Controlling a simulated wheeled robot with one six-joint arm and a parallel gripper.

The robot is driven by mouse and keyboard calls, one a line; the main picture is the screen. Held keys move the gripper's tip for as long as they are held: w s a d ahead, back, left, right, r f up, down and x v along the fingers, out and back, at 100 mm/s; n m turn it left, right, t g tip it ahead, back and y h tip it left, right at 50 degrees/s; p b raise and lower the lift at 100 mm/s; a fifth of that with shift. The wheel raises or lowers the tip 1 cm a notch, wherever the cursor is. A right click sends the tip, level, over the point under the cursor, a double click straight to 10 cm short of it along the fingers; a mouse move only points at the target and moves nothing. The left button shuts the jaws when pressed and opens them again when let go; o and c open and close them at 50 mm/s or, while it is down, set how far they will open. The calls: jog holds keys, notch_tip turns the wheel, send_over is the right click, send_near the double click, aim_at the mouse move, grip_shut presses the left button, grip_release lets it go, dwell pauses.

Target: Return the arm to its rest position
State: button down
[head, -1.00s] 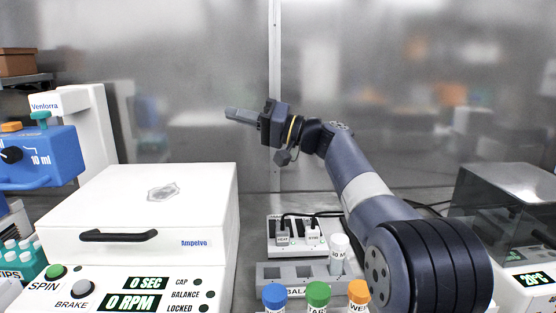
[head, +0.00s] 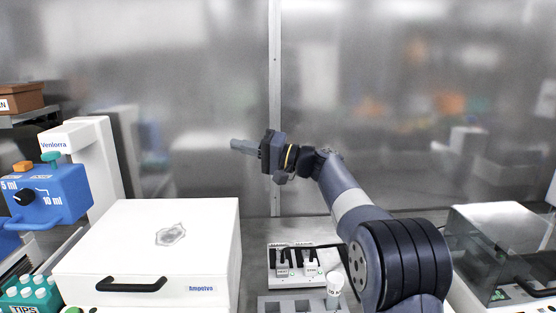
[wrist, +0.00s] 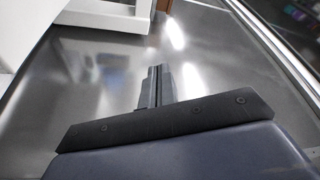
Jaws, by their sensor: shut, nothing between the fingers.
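My arm (head: 352,205) reaches from the lower right up toward the middle of the head view. My gripper (head: 238,146) is at its end, pointing left in the air, above and behind the white centrifuge (head: 150,225). In the wrist view the two fingers of my gripper (wrist: 155,88) lie together, with nothing between them. A metal surface fills the view beyond them. The gripper touches nothing that I can see.
A clear-lidded instrument (head: 500,240) is at the right.

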jog(key=shift+w+a+m+h+p, duration=0.15)
jog(key=shift+w+m+p, duration=0.4)
jog(key=shift+w+p, duration=0.9)
jog(key=shift+w+d+m+h+p, duration=0.15)
jog(key=shift+w+m+p, duration=0.55)
jog(key=shift+p, duration=1.35)
jog(key=shift+w+a, duration=0.1)
